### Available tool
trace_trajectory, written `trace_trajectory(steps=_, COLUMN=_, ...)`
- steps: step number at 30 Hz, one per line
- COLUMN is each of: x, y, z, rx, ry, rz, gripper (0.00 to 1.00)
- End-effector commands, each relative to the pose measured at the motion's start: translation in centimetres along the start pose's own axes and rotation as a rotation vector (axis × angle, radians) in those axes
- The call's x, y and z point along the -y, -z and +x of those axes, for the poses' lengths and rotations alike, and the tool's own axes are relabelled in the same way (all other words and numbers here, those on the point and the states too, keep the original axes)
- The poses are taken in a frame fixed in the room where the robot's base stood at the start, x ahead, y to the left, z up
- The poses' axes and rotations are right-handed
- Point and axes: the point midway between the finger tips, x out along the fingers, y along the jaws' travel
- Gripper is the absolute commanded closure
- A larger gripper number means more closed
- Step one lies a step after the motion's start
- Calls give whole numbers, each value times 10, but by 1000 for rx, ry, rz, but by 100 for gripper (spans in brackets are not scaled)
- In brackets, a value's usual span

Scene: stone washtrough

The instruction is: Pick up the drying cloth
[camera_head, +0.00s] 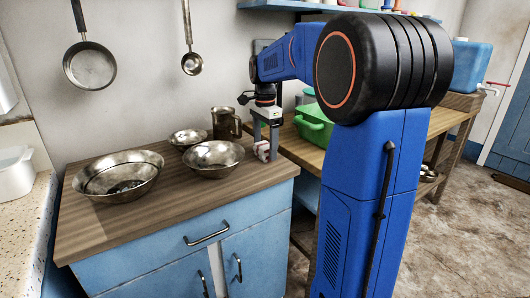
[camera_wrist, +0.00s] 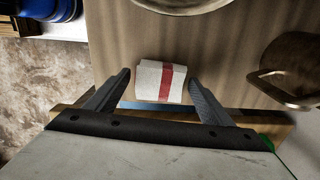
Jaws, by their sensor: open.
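The drying cloth (camera_wrist: 160,81) is a small folded white cloth with a red stripe. It lies on the wooden counter top (camera_wrist: 215,65). In the head view the cloth (camera_head: 262,150) shows near the counter's right edge, partly hidden by my gripper (camera_head: 264,138). In the wrist view my gripper (camera_wrist: 160,87) is open, with one finger on each side of the cloth. A gap shows between each finger and the cloth. I cannot tell how far the fingertips are above the counter.
Metal bowls (camera_head: 119,176) (camera_head: 213,158) (camera_head: 188,138) stand left of the cloth, and a metal jug (camera_head: 226,123) stands behind. A green basin (camera_head: 313,125) sits on the wooden table to the right. A pan (camera_head: 90,65) and a ladle (camera_head: 191,63) hang on the wall.

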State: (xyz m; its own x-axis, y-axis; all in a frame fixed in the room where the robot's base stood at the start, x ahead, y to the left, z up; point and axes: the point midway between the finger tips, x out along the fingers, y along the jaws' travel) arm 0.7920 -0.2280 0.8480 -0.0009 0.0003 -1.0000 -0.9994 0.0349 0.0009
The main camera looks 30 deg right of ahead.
Motion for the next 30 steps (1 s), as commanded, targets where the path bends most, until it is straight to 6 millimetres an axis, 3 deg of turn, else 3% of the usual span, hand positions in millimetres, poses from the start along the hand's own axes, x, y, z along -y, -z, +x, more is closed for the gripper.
trace_trajectory(steps=9, x=0, y=0, z=5, rx=0, ry=1, rz=0, gripper=25)
trace_trajectory(steps=15, x=0, y=0, z=5, rx=0, ry=1, rz=0, gripper=69)
trace_trajectory(steps=25, x=0, y=0, z=1, rx=0, ry=1, rz=0, gripper=69)
trace_trajectory(steps=30, x=0, y=0, z=-21, rx=-1, ry=4, rz=0, gripper=69)
